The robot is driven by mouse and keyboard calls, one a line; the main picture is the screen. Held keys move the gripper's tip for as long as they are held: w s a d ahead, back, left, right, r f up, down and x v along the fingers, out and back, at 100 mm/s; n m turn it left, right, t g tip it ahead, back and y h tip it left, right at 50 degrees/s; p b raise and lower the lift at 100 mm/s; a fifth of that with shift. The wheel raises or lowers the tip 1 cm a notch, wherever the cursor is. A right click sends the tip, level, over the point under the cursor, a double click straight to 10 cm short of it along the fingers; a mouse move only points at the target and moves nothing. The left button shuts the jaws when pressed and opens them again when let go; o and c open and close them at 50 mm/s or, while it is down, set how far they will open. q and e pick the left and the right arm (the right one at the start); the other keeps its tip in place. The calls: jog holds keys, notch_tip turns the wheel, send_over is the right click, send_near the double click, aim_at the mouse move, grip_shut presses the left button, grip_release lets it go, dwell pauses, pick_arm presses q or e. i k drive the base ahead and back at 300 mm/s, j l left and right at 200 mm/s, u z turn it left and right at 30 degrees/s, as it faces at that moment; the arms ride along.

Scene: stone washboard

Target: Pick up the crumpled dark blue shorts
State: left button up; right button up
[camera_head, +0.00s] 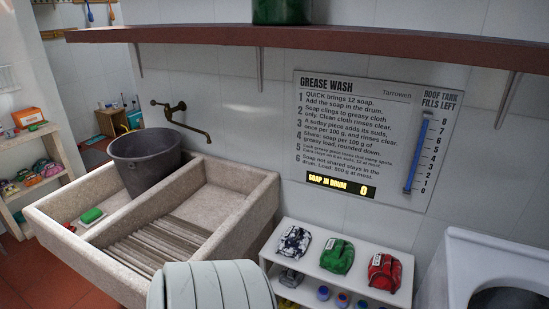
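A crumpled dark blue and white cloth bundle (294,242) lies at the left end of the top of a low white rack (345,276). It is the only dark blue cloth I can make out on that top, but I cannot tell for sure that it is shorts. A crumpled green bundle (337,256) with a white tag lies to its right, and a crumpled red bundle (384,272) lies further right. Neither gripper shows in the head view.
A stone washboard sink (262,205) stands left of the rack, holding a grey bucket (146,160) and green soap (92,215). A white top-loading machine (470,250) stands right. A brown shelf (320,39) crosses above. Several cloth bundles lie on the far-left shelving (58,150).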

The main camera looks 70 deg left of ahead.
aim_at(293, 242)
jog(key=u, duration=2.1)
